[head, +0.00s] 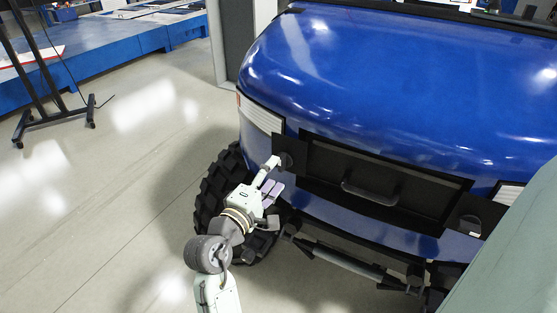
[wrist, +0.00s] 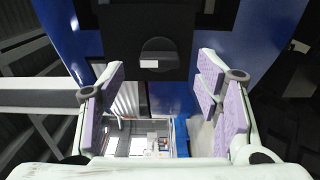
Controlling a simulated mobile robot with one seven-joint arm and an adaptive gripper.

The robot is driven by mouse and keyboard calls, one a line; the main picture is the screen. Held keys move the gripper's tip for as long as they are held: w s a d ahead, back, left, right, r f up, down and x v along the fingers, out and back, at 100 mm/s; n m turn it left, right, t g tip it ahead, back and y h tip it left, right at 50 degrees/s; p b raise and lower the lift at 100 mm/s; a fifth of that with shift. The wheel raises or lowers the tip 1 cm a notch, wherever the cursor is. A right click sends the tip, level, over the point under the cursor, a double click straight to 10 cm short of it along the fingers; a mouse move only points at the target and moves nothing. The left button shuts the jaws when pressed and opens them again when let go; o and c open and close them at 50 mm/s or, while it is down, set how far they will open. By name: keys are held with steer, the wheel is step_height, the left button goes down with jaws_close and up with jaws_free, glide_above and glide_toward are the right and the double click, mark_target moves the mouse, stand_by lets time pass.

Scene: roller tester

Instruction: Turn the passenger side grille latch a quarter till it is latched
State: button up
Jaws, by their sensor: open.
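A dark round latch (head: 286,160) sits on a black plate at the left end of the grille on the blue vehicle's front. In the wrist view the same latch (wrist: 158,49) is a dark disc with a small pale bar across its lower part, on a black panel. My gripper (head: 272,180) is beside the latch in the head view, with purple finger pads. In the wrist view my gripper (wrist: 162,68) is open and empty, its fingers spread to either side below the latch. I see no contact with the latch. The gripper partly hides the latch area in the head view.
The black grille panel (head: 320,165) has a grey handle (head: 370,193). A second dark latch (head: 470,225) is at its right end. A tyre (head: 212,190) and a bumper bar (head: 340,260) lie below. Open floor (head: 100,200) is at left.

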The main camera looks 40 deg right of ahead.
mark_target(279, 166)
steer(key=x, duration=0.5)
steer(key=shift+w+d+p, duration=0.15)
steer(key=shift+p, duration=0.25)
steer(key=shift+c, duration=0.5)
steer(key=c, duration=1.1)
